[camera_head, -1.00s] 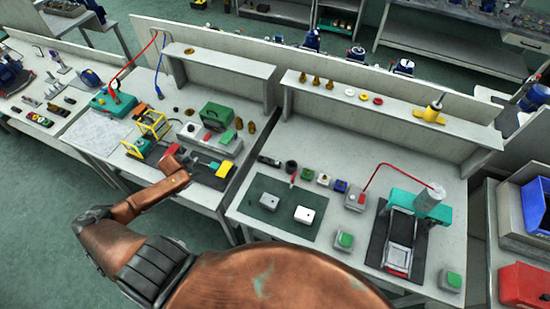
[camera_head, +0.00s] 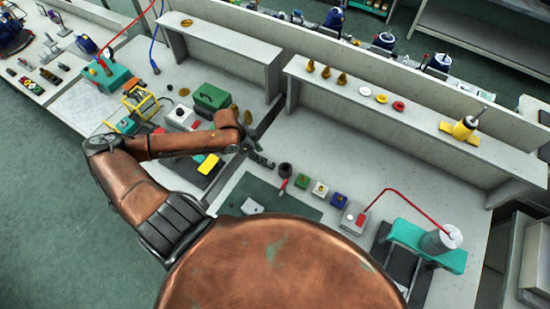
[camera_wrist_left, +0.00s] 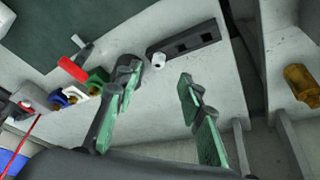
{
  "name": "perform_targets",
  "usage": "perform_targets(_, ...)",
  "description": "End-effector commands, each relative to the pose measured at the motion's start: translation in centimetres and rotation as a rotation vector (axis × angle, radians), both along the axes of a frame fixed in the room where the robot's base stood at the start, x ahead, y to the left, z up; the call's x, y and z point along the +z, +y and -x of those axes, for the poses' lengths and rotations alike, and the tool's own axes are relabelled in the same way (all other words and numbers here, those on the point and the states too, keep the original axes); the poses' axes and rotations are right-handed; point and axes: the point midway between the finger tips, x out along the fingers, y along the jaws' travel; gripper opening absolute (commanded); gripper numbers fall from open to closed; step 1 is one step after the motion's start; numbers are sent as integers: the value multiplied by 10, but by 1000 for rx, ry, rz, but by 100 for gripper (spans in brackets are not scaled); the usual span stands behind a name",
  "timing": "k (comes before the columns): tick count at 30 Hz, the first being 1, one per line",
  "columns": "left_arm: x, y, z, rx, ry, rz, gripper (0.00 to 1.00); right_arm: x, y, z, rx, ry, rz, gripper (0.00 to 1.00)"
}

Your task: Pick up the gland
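No part is clearly marked as the gland, and I cannot tell which one it is. Several small brass fittings (camera_head: 326,72) stand on the right shelf. A brass piece (camera_wrist_left: 302,85) also lies at the right of the left wrist view. A dark slotted block (camera_wrist_left: 190,43) with a small white cylinder (camera_wrist_left: 158,60) at its end lies on the bench beyond my fingers. A dark round cup (camera_head: 285,170) stands beside the block. My left gripper (camera_wrist_left: 160,88) is open and empty above the bench near the block. My right gripper is not seen.
A red-handled tool (camera_wrist_left: 73,68) and green, white and blue cubes (camera_head: 338,200) stand by the dark green mat (camera_head: 290,203). A gap separates the two benches. A teal stand (camera_head: 425,243) with a white cylinder is at the right. My arm hides part of the left bench.

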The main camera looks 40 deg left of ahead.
Motion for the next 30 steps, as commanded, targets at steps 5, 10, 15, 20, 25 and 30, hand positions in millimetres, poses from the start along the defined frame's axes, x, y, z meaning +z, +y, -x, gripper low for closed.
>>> perform_targets(5,-17,-6,-6,0,0,4,36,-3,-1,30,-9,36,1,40)
perform_targets(10,-32,-13,-13,-1,-1,4,36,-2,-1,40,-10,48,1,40)
perform_targets(15,-55,-21,-23,0,-1,4,36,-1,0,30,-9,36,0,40)
perform_targets(20,-66,-23,-26,-1,0,1,36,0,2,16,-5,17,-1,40)
perform_targets(25,-67,-22,-26,-2,0,-1,36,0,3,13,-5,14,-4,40)
perform_targets(30,-67,-22,-26,-2,0,-1,28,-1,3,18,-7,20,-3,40)
